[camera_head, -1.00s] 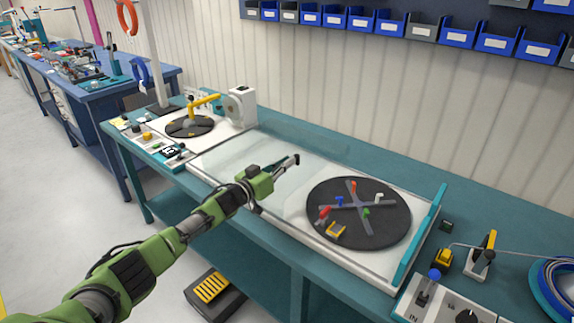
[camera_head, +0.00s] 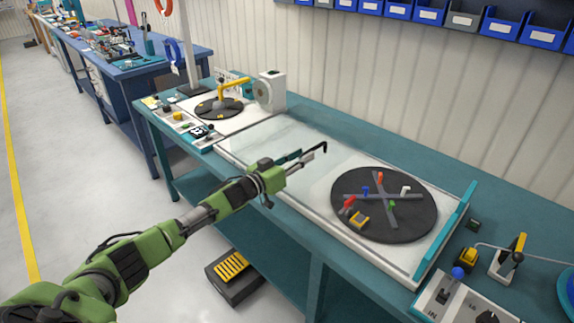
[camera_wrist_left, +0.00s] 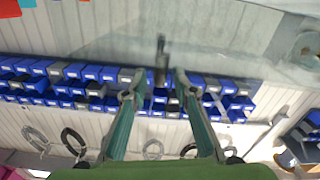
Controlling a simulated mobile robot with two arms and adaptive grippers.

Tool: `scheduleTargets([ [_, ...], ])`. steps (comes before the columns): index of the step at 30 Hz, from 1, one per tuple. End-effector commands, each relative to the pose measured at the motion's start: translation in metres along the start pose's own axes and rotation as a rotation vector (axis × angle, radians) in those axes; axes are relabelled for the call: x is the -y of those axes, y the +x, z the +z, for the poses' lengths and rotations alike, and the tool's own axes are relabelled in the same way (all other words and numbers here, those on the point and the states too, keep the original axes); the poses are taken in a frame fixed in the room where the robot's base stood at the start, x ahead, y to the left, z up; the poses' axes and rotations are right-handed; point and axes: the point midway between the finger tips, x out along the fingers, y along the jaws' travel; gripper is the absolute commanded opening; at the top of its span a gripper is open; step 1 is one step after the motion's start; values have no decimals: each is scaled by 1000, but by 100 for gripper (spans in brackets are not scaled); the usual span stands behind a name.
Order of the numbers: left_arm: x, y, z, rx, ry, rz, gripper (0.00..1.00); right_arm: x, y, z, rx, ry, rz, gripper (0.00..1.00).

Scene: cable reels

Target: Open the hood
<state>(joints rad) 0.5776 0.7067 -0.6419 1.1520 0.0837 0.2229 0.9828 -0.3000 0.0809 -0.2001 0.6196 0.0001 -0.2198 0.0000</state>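The hood is a clear, glassy panel (camera_head: 270,140) over the white bed of the reel machine on the teal bench; its outline is faint, and I cannot tell its exact angle. It also shows as a see-through sheet across the top of the left wrist view (camera_wrist_left: 110,35). A small dark handle-like piece (camera_wrist_left: 161,56) shows just beyond my left fingertips, roughly midway between them. My left gripper (camera_head: 304,155) is at the machine's middle, left of the black turntable. In the left wrist view its teal fingers (camera_wrist_left: 159,80) are apart with nothing clearly held. My right gripper is out of view.
The black turntable (camera_head: 385,204) with coloured pegs lies right of my left gripper. A teal bar (camera_head: 445,236) edges the machine's right end. A yellow-armed reel unit (camera_head: 219,107) stands at left. A control box (camera_head: 458,300) sits at front right. Blue bins line the wall.

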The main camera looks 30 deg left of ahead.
Motion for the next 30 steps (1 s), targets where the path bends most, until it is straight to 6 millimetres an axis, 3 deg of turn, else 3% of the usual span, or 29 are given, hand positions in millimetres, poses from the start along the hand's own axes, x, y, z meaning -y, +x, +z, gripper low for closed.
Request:
scheduleTargets([
  [6, 0, -42, 2, 3, 1, 0, 26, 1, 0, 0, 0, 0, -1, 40],
  [12, 1, -62, 1, 1, 0, -1, 26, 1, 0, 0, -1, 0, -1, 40],
  [30, 0, -66, 0, 0, 1, -1, 26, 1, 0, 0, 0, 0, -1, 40],
])
